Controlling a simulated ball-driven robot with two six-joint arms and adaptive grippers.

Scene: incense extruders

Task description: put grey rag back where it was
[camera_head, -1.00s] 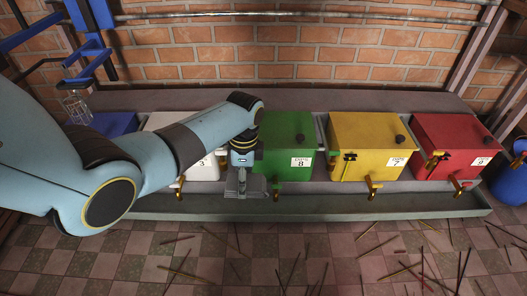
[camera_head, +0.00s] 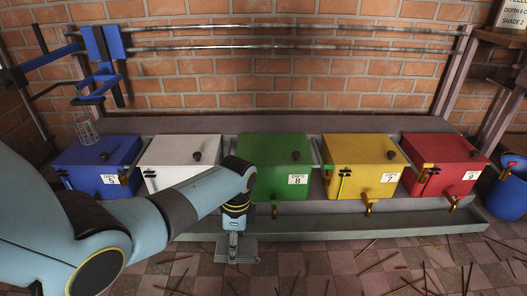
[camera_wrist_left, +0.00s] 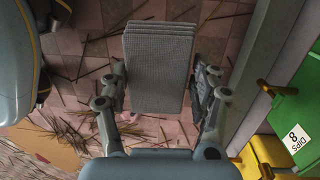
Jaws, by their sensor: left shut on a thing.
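My left gripper (camera_head: 236,240) is shut on the grey rag. In the left wrist view the rag (camera_wrist_left: 158,65) is a folded, ribbed grey stack between the two fingers (camera_wrist_left: 160,95). In the head view the gripper hangs in front of the trough, below the gap between the white box and the green box, over the tiled floor. The rag shows there only as a small grey shape around the fingertips. My right gripper is in neither view.
Blue (camera_head: 97,165), white (camera_head: 180,162), green (camera_head: 277,165), yellow (camera_head: 361,165) and red (camera_head: 444,165) boxes stand in a row. A metal trough (camera_head: 400,226) runs before them. A blue bucket (camera_head: 508,195) stands at right. Sticks litter the floor. A wire basket (camera_head: 86,130) hangs at left.

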